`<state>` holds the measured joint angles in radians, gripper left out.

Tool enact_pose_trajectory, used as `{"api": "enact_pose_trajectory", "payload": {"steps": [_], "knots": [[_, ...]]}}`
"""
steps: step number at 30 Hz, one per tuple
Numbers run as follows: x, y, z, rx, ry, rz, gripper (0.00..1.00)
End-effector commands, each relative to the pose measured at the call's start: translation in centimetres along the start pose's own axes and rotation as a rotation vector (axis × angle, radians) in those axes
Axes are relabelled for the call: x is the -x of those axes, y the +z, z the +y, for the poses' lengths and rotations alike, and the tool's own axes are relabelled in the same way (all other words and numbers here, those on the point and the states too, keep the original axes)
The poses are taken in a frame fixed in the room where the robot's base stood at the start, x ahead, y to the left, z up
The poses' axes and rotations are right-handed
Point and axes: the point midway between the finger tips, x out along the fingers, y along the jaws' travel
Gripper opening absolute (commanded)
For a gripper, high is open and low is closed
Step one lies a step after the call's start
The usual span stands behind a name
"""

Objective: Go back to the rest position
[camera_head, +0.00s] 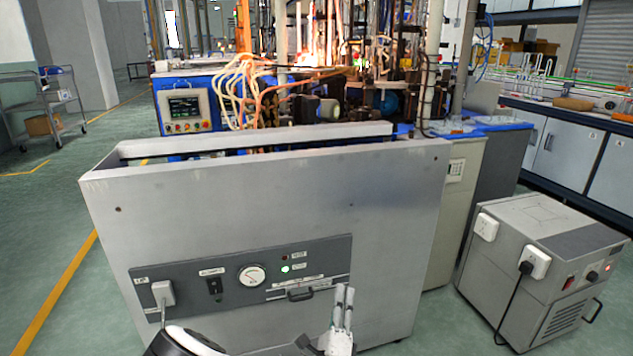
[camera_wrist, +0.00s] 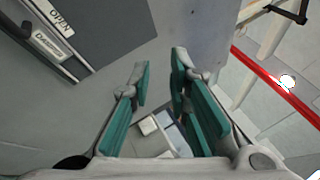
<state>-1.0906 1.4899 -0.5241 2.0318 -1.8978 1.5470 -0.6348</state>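My gripper (camera_head: 344,292) shows at the bottom of the head view, its pale fingers pointing up in front of the grey cabinet panel. In the wrist view my gripper (camera_wrist: 161,78) has teal finger pads with a clear gap between them. It is open and no object is held between the tips. A small pale and bluish shape (camera_wrist: 158,128) shows through the gap lower down; I cannot tell what it is. The large grey cabinet (camera_head: 240,195) stands directly before me. Its dark control panel (camera_head: 322,262) carries a gauge (camera_head: 251,275), a switch (camera_head: 213,285) and a lit green light (camera_head: 285,268).
A grey box unit (camera_head: 550,240) with a plugged cable stands on the floor at right. Behind the cabinet is machinery with hoses (camera_head: 245,90) and a bright glow. A trolley (camera_head: 62,100) stands far left. The green floor (camera_head: 50,215) at left is clear.

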Motion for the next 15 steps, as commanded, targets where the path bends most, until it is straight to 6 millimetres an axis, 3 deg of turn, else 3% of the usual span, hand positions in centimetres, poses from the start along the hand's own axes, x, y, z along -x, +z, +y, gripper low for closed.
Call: {"api": "enact_pose_trajectory", "payload": {"steps": [1, 7, 15], "knots": [[-1.2, -0.7, -2.4, -0.057, -0.058, 0.081, 0.17], [-3.2, -4.2, -10.8, -0.253, -0.281, 0.365, 0.17], [-2.3, -9.3, -21.0, -0.512, -0.599, 0.718, 0.17]]}}
